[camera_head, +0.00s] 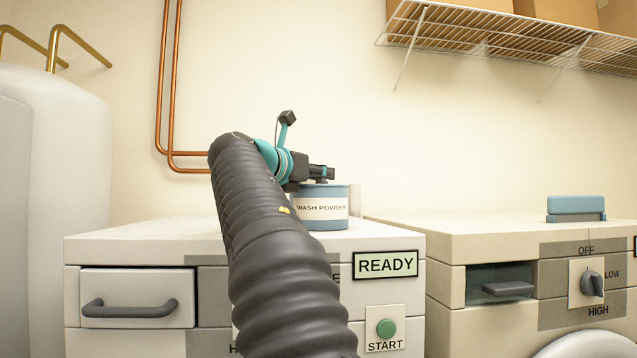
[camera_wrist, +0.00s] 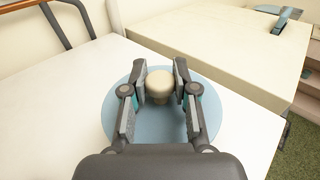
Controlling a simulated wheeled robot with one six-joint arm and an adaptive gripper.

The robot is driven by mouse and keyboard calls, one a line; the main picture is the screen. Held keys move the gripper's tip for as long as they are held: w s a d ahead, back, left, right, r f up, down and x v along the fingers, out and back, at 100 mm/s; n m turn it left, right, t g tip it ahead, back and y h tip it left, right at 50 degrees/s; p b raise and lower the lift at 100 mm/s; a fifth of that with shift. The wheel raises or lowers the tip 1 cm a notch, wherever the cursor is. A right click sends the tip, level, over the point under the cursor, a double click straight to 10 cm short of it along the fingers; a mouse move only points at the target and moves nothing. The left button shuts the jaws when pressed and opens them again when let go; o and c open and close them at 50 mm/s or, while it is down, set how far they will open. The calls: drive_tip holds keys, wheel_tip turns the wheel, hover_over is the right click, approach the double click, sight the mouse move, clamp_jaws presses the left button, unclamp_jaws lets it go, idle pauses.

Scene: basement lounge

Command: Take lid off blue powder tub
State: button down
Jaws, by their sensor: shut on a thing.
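The blue powder tub (camera_head: 321,215) stands on top of the left machine, upright, with a cream label reading WASH POWDER. Its blue lid (camera_wrist: 150,127) fills the middle of the wrist view and has a round cream knob (camera_wrist: 160,86) at its centre. My gripper (camera_wrist: 162,84) is over the lid with one finger on each side of the knob, shut on it. In the head view my gripper (camera_head: 322,172) is just above the tub, and the lid appears to sit on the tub. My arm hides part of the tub's left side.
The left machine (camera_head: 120,248) has a drawer handle, a READY sign and a green START button (camera_head: 387,328). The right machine (camera_head: 440,240) bears a blue block-like object (camera_head: 576,208). A wire shelf (camera_head: 490,40) with boxes hangs above. Copper pipes (camera_head: 160,100) run up the wall.

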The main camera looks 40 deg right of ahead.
drive_tip(key=shift+r, duration=0.15)
wheel_tip(320, 180, up, 4)
drive_tip(key=p, duration=0.3)
drive_tip(key=shift+r, duration=0.2)
drive_tip(key=s+d+r, duration=0.1)
drive_tip(key=s+r, duration=0.5)
drive_tip(key=s, duration=0.5)
drive_tip(key=shift+s+d+r+b, duration=0.15)
drive_tip(key=shift+s+d+b, duration=0.05)
drive_tip(key=shift+s+b, duration=0.15)
